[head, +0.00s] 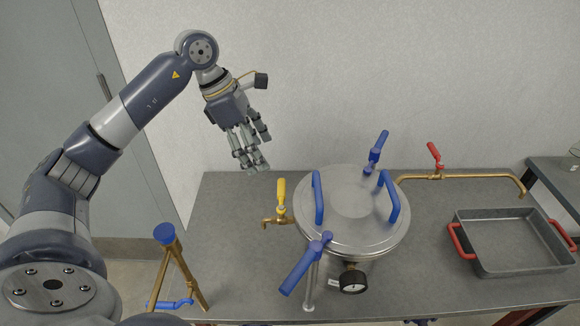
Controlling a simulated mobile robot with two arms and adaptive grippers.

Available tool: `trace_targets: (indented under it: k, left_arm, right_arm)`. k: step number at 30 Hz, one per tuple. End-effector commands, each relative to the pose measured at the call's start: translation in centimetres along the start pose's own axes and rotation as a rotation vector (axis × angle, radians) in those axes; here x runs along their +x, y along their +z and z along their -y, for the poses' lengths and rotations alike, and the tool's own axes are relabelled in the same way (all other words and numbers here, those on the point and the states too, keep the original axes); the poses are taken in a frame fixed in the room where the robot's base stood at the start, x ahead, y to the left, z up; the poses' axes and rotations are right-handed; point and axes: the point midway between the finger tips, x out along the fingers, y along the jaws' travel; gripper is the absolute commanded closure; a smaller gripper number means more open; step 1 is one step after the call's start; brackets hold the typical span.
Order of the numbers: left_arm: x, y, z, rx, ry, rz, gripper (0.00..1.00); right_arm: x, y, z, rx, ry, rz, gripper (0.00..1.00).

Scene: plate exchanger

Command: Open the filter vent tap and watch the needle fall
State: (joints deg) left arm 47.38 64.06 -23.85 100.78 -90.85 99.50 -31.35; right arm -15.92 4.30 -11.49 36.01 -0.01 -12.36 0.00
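A round steel filter vessel (352,195) with a shiny lid stands on the grey bench. A small brass tap with an upright yellow handle (281,192) sticks out from its left side. A brass pipe with a red-handled tap (435,155) runs off to its right. No label shows which is the vent tap. A black-rimmed gauge (352,281) with a white face is at the vessel's front; its needle is too small to read. My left gripper (257,155) hangs above the bench's back left edge, fingers apart and empty, clear of the yellow tap. My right gripper is out of view.
Blue lid handles (393,196) and blue clamp levers (300,272) stand up around the lid. A dark tray (510,243) with red handles sits at the right, under the pipe's outlet. A blue-capped brass pipe (178,262) stands at the left. The bench's back left is clear.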

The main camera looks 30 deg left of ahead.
Motion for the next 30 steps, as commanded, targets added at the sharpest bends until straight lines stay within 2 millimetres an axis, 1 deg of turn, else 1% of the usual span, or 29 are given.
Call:
trace_targets:
  k: [2,5,8,12,15,18,21,24,26,30]
  left_arm:
    - [0.2,0.0,0.0,-0.001,-0.001,-0.001,0.28]
    - [1.1,0.0,0.1,-0.001,-0.004,-0.002,0.28]
    - [2.7,0.0,0.1,-0.001,-0.006,-0.003,0.28]
    - [5.4,0.0,0.2,-0.001,-0.006,-0.001,0.28]
    - [7.2,0.1,0.1,-0.001,-0.006,0.0,0.28]
    - [8.8,0.1,0.1,-0.001,-0.005,0.001,0.28]
    - [9.9,0.1,0.1,-0.002,-0.003,0.001,0.28]
    - [10.6,0.0,0.0,-0.001,-0.001,0.0,0.28]
    - [10.8,0.0,0.0,0.0,-0.001,0.0,0.28]
    - [10.9,0.0,0.0,0.0,0.0,0.0,0.28]
  right_arm:
    - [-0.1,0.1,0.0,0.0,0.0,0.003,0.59]
    - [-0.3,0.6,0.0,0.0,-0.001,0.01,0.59]
    - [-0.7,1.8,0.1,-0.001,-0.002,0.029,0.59]
    - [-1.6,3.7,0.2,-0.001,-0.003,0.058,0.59]
    - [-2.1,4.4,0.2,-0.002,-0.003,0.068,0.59]
    - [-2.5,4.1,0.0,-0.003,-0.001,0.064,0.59]
    - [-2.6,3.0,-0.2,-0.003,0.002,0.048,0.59]
    - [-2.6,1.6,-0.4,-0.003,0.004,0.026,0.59]
    - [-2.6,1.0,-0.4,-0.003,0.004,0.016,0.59]
    - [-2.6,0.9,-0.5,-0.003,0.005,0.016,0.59]
